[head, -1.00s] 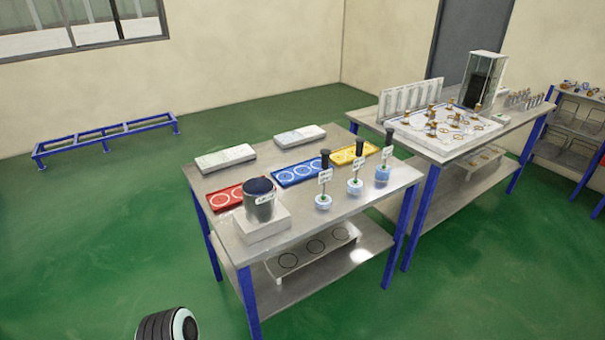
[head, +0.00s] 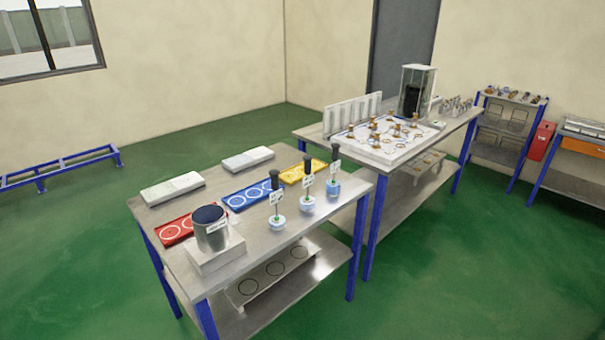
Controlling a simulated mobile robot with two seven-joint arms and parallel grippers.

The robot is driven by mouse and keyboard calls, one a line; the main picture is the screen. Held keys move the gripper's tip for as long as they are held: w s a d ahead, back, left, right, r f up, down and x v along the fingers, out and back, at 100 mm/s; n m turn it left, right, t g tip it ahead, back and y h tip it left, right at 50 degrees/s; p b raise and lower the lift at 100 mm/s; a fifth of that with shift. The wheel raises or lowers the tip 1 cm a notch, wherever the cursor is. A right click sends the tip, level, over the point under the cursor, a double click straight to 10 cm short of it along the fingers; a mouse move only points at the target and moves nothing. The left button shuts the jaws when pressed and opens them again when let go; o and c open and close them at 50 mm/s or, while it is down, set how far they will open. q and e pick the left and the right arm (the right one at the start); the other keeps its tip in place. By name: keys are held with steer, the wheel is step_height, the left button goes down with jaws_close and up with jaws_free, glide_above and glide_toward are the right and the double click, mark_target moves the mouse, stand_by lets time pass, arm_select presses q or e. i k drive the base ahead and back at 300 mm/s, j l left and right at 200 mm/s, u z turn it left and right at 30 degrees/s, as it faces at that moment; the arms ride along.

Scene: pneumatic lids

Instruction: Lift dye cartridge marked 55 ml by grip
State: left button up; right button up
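Three dye cartridges stand upright in a row along the right front of the near table (head: 255,262). Each has a pale blue round base, a black grip on top and a small white tag. They are the left cartridge (head: 277,222), the middle cartridge (head: 307,203) and the right cartridge (head: 333,188). The tag writing is too small to read, so I cannot tell which is marked 55 ml. Neither of my grippers shows in the head view.
A grey pot (head: 211,230) stands on a white block (head: 214,258) at the near corner. Red (head: 174,230), blue (head: 246,195) and yellow (head: 303,173) ringed trays lie behind. A second table (head: 440,140) adjoins at the right. Green floor in front is clear.

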mark_target(277, 222)
steer(key=i+l+u, duration=0.3)
steer(key=l, duration=0.25)
steer(key=i+l+u, duration=0.25)
steer(key=i+l, duration=0.15)
steer(key=l, duration=0.25)
steer(key=i+l+u, duration=0.15)
steer(key=l, duration=0.2)
